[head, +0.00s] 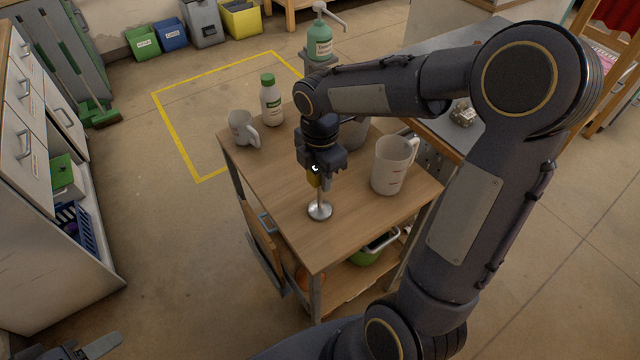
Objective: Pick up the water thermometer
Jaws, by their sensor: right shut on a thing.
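The water thermometer (319,196) is an upright thing with a yellow upper part, a thin stem and a round silver disc at its lower end. It is over the wooden top of a small cart (285,237). My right gripper (316,176) points down from above and is shut on its yellow upper part, which the fingers partly hide. I cannot tell whether the disc touches the cart top. Part of my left gripper (88,347) shows at the bottom left corner, away from the cart; its jaw state is unclear.
A white measuring jug (390,165) stands right of the thermometer. A grey container (353,133) is partly hidden behind my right arm. The cart top's front is clear.

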